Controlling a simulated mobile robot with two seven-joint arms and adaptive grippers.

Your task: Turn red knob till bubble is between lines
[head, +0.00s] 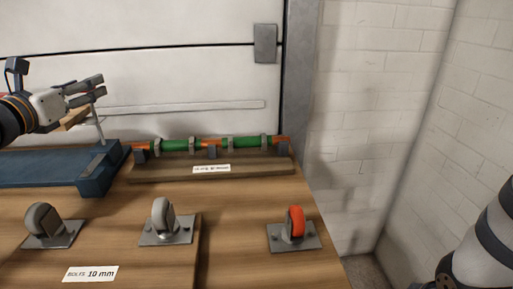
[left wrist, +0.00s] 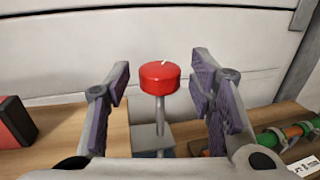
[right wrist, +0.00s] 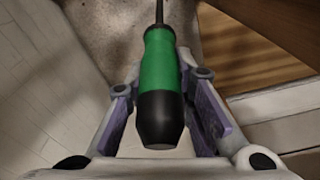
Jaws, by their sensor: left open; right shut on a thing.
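A red knob (left wrist: 161,77) stands upright on a grey stem above a grey block in the left wrist view. My left gripper (head: 98,86) is open, with one finger on either side of the knob and a visible gap to each. It also shows in the left wrist view (left wrist: 160,82). I cannot make out the red knob in the head view. My right gripper (right wrist: 160,105) is shut on a green and black handle (right wrist: 160,75) with a dark shaft. No bubble or lines can be made out.
A blue metal base (head: 95,178) stands at left on the wooden bench. A green and orange tube (head: 240,142) lies in clamps on a board. Grey casters (head: 163,218) and a red-wheeled caster (head: 294,224) are in front. A red and black box (left wrist: 16,122) stands at left.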

